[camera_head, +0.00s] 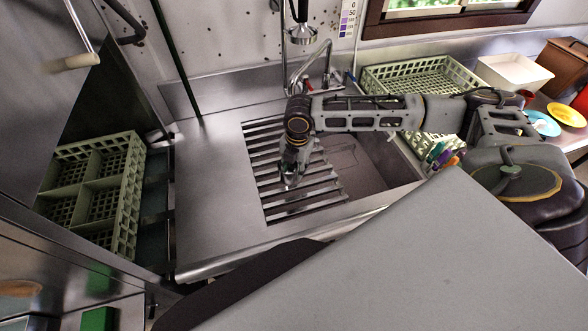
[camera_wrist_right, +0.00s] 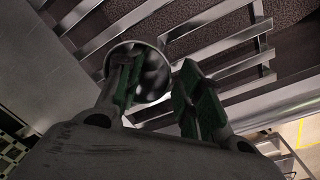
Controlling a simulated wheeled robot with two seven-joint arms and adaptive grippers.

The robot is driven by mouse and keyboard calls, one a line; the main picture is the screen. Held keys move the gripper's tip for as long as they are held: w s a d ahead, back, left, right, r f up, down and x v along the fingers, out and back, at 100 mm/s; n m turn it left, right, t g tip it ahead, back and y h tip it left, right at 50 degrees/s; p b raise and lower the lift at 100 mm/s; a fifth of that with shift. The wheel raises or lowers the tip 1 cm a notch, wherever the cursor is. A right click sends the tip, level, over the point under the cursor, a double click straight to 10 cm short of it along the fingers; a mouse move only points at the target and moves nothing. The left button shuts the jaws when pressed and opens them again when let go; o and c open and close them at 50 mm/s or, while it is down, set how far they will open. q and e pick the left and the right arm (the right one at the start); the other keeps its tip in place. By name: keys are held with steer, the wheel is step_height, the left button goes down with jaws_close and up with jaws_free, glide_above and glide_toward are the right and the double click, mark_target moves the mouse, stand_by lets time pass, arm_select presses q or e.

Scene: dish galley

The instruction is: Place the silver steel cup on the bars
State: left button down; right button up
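The silver steel cup (camera_wrist_right: 154,72) shows in the right wrist view as a round, shiny open mouth over the bars. In the head view a small bright piece of it (camera_head: 289,182) shows below my right gripper (camera_head: 291,170). In the right wrist view my right gripper (camera_wrist_right: 165,90) has its two green-padded fingers apart. One finger overlaps the cup's mouth and the other is just beyond its right rim. I cannot tell whether the cup's base touches the bars. The steel bars (camera_head: 318,188) span an opening in the counter, partly hidden by my arm. My left gripper is not in view.
A faucet (camera_head: 327,72) stands behind the bars, with a sink basin (camera_head: 372,165) at their right. A green crate (camera_head: 132,165) sits at left, another rack (camera_head: 375,77) at back right. A white bin (camera_head: 515,72) and bowls are farther right. The steel counter (camera_head: 210,190) left of the bars is clear.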

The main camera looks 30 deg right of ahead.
step_height(320, 180, up, 11)
steer(key=shift+s+d, duration=0.2)
steer(key=shift+s, duration=0.15)
stand_by(0.7)
steer(key=shift+f, duration=0.1)
